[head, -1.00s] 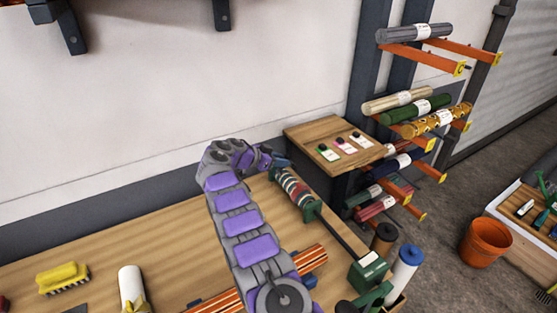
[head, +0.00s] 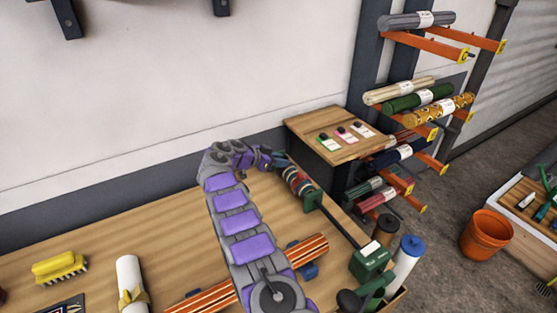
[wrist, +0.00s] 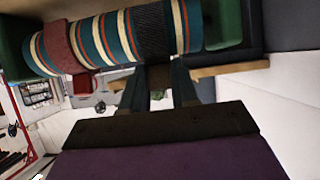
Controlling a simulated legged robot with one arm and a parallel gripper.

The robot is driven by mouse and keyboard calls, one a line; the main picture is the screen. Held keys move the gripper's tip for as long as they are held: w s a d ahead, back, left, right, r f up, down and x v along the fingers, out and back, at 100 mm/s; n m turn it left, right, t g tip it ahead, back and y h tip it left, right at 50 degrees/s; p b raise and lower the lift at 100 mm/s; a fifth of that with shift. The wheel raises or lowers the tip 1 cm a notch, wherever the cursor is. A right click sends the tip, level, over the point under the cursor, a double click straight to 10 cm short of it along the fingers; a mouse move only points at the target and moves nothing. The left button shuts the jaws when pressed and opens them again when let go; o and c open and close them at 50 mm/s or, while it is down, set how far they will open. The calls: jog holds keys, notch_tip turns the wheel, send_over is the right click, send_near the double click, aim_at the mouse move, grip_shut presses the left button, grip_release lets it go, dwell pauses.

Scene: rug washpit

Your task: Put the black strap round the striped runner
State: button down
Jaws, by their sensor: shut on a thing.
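The striped runner (wrist: 112,42) is a roll with teal, cream and orange bands, lying across the top of the wrist view between green end supports (wrist: 14,45). In the head view it shows at the bench's far right end (head: 297,183), partly behind my gripper (head: 279,160). The black strap (wrist: 154,30) lies across the side of the runner facing the wrist camera; its far side is hidden. A maroon band (wrist: 62,48) lies round the runner further left. My gripper (wrist: 157,80) is shut on the black strap at the runner's edge; the exact grip is hard to see.
A wooden side shelf (head: 335,133) with small cards stands just beyond the runner. A green box (head: 370,262) and blue-topped roll (head: 406,262) are nearer right. An orange-striped roll (head: 215,294) and yellow brush (head: 60,267) lie on the bench (head: 120,235). The bench's back middle is clear.

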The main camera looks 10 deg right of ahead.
jog(key=c, duration=0.8)
grip_release()
jog(key=shift+a, duration=0.1)
jog(key=shift+p+v, duration=4.3)
jog(key=shift+v, duration=4.3)
jog(key=shift+w+a+f, duration=0.1)
jog(key=shift+w+a, duration=0.05)
jog(key=shift+w, duration=0.05)
